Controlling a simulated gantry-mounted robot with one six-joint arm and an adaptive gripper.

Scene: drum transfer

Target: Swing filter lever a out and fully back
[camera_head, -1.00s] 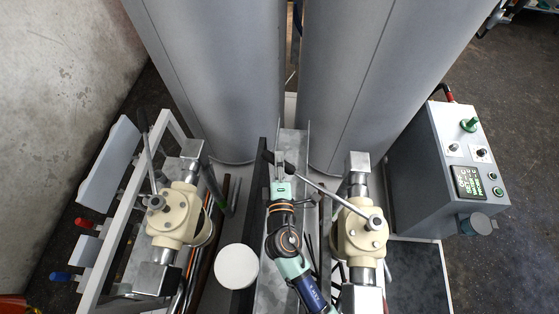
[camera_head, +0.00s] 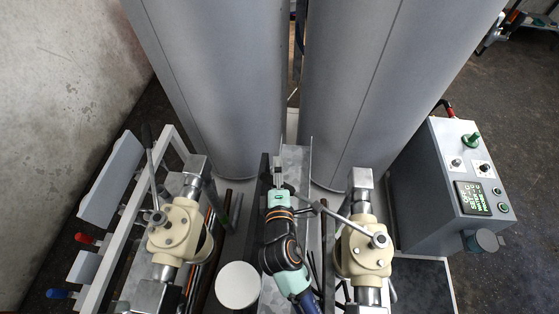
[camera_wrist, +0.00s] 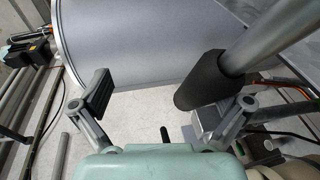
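Two cream valves each carry a metal lever; I see no label saying which is filter lever a. The lever on the right valve (camera_head: 365,248) is a silver rod (camera_head: 345,220) pointing up and left, its black grip (camera_head: 310,206) beside my gripper (camera_head: 278,178). In the wrist view the black grip (camera_wrist: 205,80) is close to the right finger, and I cannot tell whether they touch. My gripper (camera_wrist: 155,105) has its fingers wide apart, with nothing clasped between them. The left valve (camera_head: 178,235) has its lever (camera_head: 152,175) pointing up and slightly left.
Two large grey cylinders (camera_head: 210,90) and (camera_head: 350,90) stand behind the valves. A control box (camera_head: 470,180) with a green knob is at the right. A white round cap (camera_head: 238,285) sits left of my arm. A white frame (camera_head: 125,220) borders the left side.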

